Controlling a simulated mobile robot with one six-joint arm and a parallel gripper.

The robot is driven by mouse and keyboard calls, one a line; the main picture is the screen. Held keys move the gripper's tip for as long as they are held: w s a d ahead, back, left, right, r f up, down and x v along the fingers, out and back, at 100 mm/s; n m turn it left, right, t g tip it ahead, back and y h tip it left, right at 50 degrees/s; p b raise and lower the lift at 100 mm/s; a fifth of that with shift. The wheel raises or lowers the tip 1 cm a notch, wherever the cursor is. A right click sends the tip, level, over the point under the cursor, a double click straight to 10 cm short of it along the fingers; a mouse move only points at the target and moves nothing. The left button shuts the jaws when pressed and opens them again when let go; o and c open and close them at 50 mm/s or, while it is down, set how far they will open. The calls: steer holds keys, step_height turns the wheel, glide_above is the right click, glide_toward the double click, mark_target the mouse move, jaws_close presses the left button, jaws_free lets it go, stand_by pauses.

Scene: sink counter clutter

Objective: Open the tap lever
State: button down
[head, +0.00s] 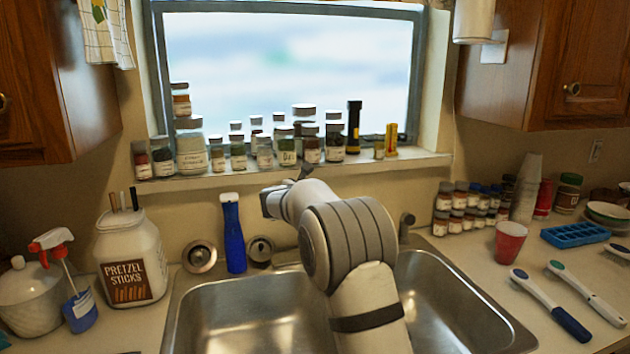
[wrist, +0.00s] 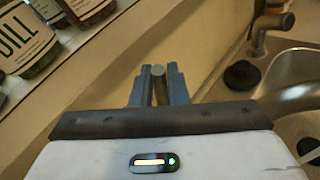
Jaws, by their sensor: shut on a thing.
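In the wrist view the two grey fingers of my gripper (wrist: 159,95) stand on either side of a round-ended metal rod, the tap lever (wrist: 158,73). The fingers are closed on it. A curved metal pipe (wrist: 293,100), apparently the tap spout, shows at the right edge of the wrist view. In the head view my arm reaches over the sink toward the window, and it hides the tap, the lever and most of the gripper.
Jars line the window sill (head: 400,160) just beyond my gripper; a dill jar (wrist: 27,35) is close in the wrist view. A blue bottle (head: 233,235) stands behind the sink (head: 250,315), left of my arm.

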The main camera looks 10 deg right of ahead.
steer(key=shift+w+r+p, duration=0.25)
steer(key=shift+r+p, duration=0.05)
steer(key=shift+p, duration=0.4)
steer(key=shift+f, duration=0.25)
steer(key=c, duration=1.4)
jaws_free()
steer(key=b+v, duration=0.1)
steer(key=v, duration=0.6)
steer(key=shift+s+a+r, duration=0.2)
steer(key=shift+s+a, duration=0.05)
steer(key=shift+a, duration=0.05)
